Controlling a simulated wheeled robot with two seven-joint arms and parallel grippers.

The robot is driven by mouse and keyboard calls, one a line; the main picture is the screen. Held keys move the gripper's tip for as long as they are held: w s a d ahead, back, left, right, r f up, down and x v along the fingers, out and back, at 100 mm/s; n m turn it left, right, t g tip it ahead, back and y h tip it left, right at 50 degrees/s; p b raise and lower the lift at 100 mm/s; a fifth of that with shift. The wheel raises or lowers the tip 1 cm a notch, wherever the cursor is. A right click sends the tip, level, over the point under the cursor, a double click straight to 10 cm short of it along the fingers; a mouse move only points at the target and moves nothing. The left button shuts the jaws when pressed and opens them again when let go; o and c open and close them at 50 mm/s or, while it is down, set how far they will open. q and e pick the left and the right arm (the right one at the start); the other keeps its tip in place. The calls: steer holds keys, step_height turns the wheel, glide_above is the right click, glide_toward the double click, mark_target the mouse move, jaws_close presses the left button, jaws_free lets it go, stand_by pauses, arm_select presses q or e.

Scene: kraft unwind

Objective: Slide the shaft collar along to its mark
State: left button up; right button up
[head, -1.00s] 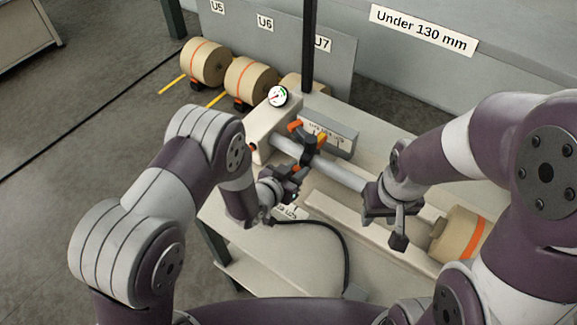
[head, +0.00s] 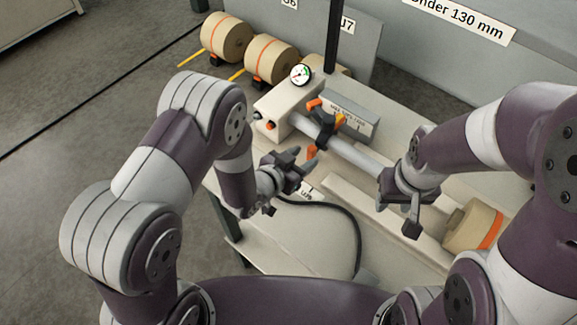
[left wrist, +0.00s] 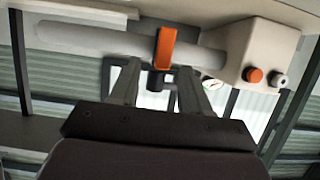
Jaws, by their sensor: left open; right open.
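The shaft collar (head: 325,131) is a dark ring with orange and yellow-orange parts, around the grey shaft (head: 357,156) near its housing (head: 287,107). An orange tab (head: 311,151) hangs on its near side; in the left wrist view an orange piece (left wrist: 165,48) crosses the shaft (left wrist: 85,38). My left gripper (head: 298,160) is open, just left of and below the collar. In its wrist view the fingers (left wrist: 158,80) are spread below the orange piece, with nothing visibly gripped. My right gripper (head: 400,207) is open at the shaft's right part; contact is unclear. I cannot make out the mark.
A grey labelled block (head: 347,115) stands behind the shaft. A dial gauge (head: 301,74) tops the housing. A black cable (head: 345,212) curves over the bench below.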

arm_select(q)
steer(key=v, duration=0.7)
steer(key=shift+s+r, duration=0.1)
steer(key=f, duration=0.1)
steer(key=s+a+f+g+y, duration=0.1)
steer(key=f, duration=0.1)
steer(key=s+a+f+g+y, duration=0.1)
steer(key=shift+s+f, duration=0.1)
steer(key=shift+f, duration=0.05)
steer(key=a+f+g+y, duration=0.1)
steer(key=s+a+f+n+g+y, duration=0.1)
steer(key=shift+s+a, duration=0.35)
steer(key=s+a+r+n+g+y, duration=0.4)
steer(key=s+a+r+n+g, duration=0.1)
steer(key=a+r, duration=0.4)
step_height(320, 180, up, 3)
steer(key=shift+s+a+f+n+g, duration=0.15)
steer(key=shift+s+a+n+g, duration=0.15)
steer(key=shift+a+n, duration=0.15)
